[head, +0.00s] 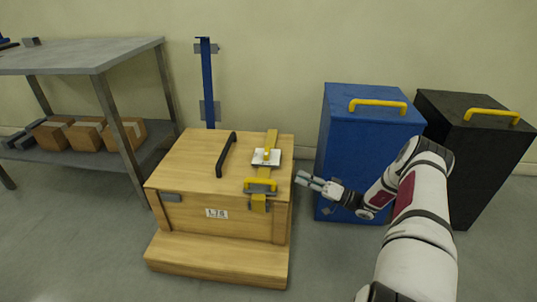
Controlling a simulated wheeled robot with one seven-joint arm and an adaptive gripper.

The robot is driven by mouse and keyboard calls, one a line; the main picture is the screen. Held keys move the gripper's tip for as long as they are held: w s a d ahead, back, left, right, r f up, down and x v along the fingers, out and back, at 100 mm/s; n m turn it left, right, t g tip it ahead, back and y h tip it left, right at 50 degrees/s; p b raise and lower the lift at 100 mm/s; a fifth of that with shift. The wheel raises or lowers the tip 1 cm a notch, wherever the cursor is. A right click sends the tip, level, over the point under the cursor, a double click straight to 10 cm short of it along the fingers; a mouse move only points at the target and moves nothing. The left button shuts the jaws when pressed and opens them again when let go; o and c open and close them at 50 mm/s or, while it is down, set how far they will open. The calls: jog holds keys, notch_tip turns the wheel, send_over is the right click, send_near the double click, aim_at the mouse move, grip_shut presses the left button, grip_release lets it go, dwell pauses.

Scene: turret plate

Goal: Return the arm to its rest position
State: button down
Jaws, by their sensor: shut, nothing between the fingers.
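My gripper (309,181) is at the end of my white arm, which reaches in from the lower right in the head view. The fingers look shut and empty. They point left, toward the right side of a wooden box (195,165), and appear apart from it. A black handle (226,154) stands on the lid.
A blue bin (345,120) and a black bin (480,150), both with yellow handles, stand behind my arm. A metal shelf (85,55) with cardboard boxes is at left. A blue post (207,85) stands behind the box. Grey floor shows between box and blue bin.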

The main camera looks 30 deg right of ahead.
jog(key=s+a+r+n+g+h, duration=0.1)
jog(key=s+a+r+n+g, duration=0.3)
jog(key=a+r+g, duration=0.65)
jog(key=s+a+r+n+g, duration=0.1)
jog(key=s+a+r+g, duration=0.5)
jog(key=a+r, duration=0.9)
jog(key=s+a+r+m+g+h, duration=0.1)
jog(key=s+a+r+h, duration=0.15)
jog(key=s, duration=0.55)
jog(key=s+a+r+h, duration=0.1)
jog(key=s+r+h, duration=0.25)
jog(key=s, duration=0.35)
jog(key=s+a+r+m+g+h, duration=0.1)
jog(key=s+r+h, duration=0.15)
jog(key=s, duration=0.55)
jog(key=s+d+f+m+t+h, duration=0.1)
jog(key=s+d+f+t+h, duration=0.2)
jog(key=s, duration=0.5)
notch_tip(320, 180, up, 38)
jog(key=t+p, duration=0.3)
jog(key=p, duration=3.3)
jog(key=shift+d+t, duration=0.3)
jog(key=shift+t, duration=0.05)
